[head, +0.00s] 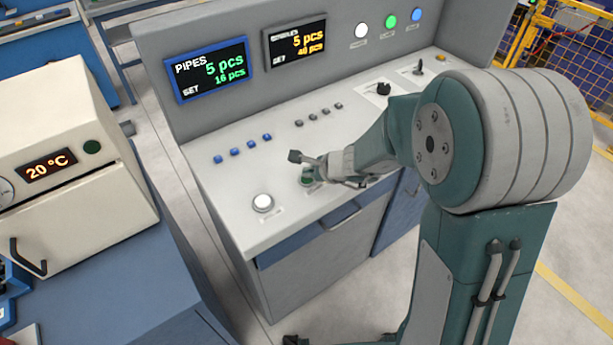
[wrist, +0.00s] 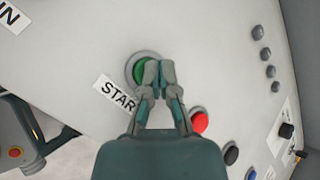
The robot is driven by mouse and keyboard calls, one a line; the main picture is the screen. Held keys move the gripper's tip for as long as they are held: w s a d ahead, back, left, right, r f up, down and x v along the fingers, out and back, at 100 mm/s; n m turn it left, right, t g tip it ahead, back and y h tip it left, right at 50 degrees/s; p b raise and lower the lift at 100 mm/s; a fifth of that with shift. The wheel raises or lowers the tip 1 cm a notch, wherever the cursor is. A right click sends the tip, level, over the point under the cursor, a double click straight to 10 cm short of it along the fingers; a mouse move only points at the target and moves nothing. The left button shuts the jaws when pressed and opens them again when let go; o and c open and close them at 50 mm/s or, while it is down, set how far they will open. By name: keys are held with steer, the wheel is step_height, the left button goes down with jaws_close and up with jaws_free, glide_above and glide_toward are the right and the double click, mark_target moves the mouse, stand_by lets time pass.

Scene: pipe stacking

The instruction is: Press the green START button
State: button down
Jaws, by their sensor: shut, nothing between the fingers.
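The green START button (head: 306,175) sits on the sloped white top of the control console (head: 235,195), partly hidden by my gripper in the head view. It also shows in the wrist view (wrist: 141,72), in a grey ring beside a label reading "STAR", whose last letter is covered. My gripper (head: 297,157) is shut and empty. In the wrist view its fingertips (wrist: 160,72) overlap the right part of the green button. I cannot tell whether they touch it or hover just above it.
A white button (head: 263,203) lies left of the green one in the head view. A red button (wrist: 199,121) is close to my gripper's right finger in the wrist view. Rows of small blue and grey buttons sit further back. The console's upright panel (head: 210,40) carries two displays.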

stand_by(0.5)
steer(key=shift+r, duration=0.7)
steer(key=shift+r, duration=2.5)
